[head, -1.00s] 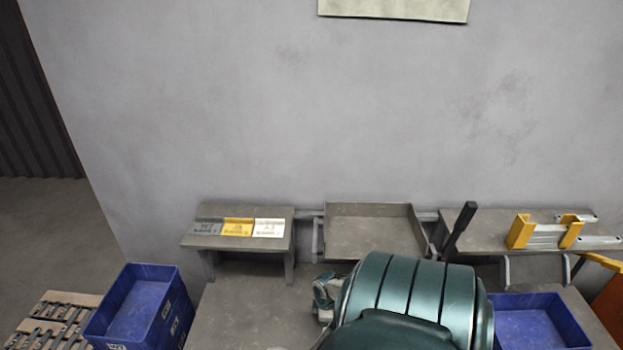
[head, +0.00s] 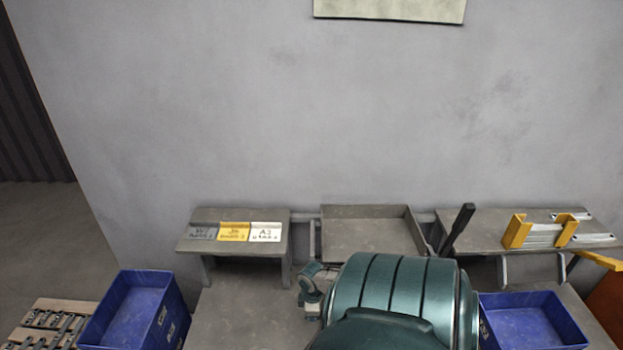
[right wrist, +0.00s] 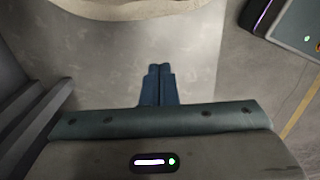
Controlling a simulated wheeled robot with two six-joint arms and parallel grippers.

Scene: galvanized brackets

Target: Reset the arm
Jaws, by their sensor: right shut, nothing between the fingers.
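My right arm covers the lower middle of the head view. Its small gripper end (head: 311,284) shows just left of the large teal arm link, over the grey workbench (head: 240,305). In the right wrist view the two blue fingers (right wrist: 158,78) are together with nothing between them. They point toward a pale grey surface. My left gripper is in neither view.
A blue bin (head: 136,310) stands left and another blue bin (head: 530,322) right. Behind are a raised shelf with three labels (head: 234,231), a shallow tray (head: 368,233), and a right shelf with yellow-ended brackets (head: 543,231). A pallet-like rack (head: 45,323) is lower left.

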